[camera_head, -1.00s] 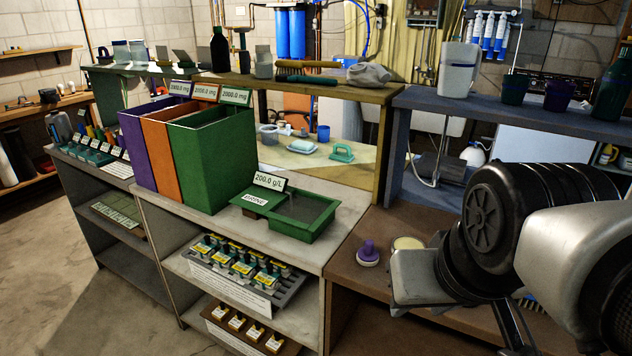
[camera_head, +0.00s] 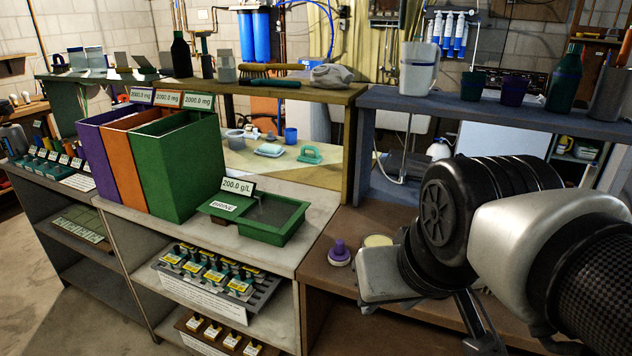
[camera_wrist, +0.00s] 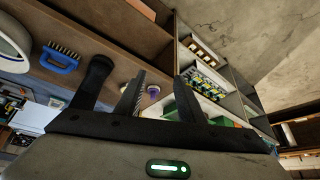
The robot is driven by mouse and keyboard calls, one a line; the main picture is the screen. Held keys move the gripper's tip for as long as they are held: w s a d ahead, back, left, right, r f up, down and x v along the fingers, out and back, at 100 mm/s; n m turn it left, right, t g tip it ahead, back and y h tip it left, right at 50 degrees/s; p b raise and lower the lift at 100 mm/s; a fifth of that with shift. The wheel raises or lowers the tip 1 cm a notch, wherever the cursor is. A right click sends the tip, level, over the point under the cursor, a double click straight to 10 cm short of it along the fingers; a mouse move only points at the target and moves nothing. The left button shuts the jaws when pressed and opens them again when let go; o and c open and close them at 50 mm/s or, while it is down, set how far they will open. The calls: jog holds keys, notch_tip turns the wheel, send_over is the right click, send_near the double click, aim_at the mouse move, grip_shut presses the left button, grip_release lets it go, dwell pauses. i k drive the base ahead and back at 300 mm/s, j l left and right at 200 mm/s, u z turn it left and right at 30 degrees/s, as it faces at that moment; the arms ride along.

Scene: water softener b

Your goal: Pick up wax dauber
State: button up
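I take the wax dauber to be the small purple-knobbed piece (camera_head: 340,252) with a pale round base. It stands upright on the brown bench, just left of my arm's end. It also shows in the wrist view (camera_wrist: 154,91), small and beyond my fingers. In the head view my fingers are mostly hidden by my wrist.
A cream round disc (camera_head: 378,241) sits close right of the purple piece. A green brine tray (camera_head: 262,235) stands on the pale bench to the left. A blue-handled brush (camera_wrist: 60,60) shows in the wrist view. A blue shelf (camera_head: 450,105) runs above the brown bench.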

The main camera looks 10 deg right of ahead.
aim_at(338, 255)
jog(key=i+j+z, duration=0.1)
jog(key=j, duration=0.25)
jog(key=i+j+z, duration=0.15)
jog(key=j, duration=0.2)
jog(key=i+j+z, duration=0.1)
jog(key=j, duration=0.25)
jog(key=i+j+z, duration=0.1)
jog(key=j, duration=0.25)
